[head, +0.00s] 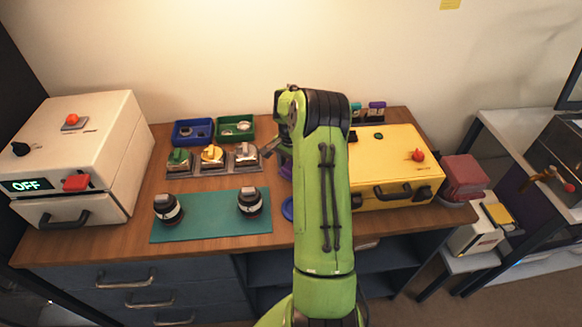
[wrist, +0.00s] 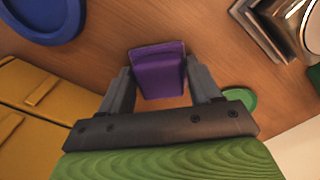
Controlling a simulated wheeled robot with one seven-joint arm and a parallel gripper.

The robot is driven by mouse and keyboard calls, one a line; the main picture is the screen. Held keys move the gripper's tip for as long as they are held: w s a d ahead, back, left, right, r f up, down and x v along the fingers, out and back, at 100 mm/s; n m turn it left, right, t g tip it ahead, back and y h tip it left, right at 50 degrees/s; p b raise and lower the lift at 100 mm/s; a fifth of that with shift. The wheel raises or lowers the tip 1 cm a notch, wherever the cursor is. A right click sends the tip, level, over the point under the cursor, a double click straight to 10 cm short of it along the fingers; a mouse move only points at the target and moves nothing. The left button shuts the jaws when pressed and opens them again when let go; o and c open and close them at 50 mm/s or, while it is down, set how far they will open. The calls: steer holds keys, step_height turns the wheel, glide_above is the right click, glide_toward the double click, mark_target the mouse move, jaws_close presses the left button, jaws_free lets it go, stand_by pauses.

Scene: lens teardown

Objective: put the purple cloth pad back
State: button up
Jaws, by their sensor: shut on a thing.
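The purple cloth pad (wrist: 159,72) is between the two fingers of my gripper (wrist: 158,80) in the wrist view. My gripper is shut on it, with wooden table top showing behind. In the head view, my green arm covers most of the gripper. A small purple patch (head: 286,170) shows at the arm's left edge and looks like the pad. I cannot tell the pad's exact height above the table.
A yellow case (head: 395,165) stands right of my arm, with small coloured-top items (head: 376,107) behind it. Metal blocks with coloured tops (head: 212,157) and blue (head: 193,131) and green (head: 236,128) trays are left. A blue disc (head: 288,209) lies beside the teal mat (head: 210,225).

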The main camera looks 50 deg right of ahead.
steer(key=o, duration=0.9)
steer(key=shift+o, duration=0.2)
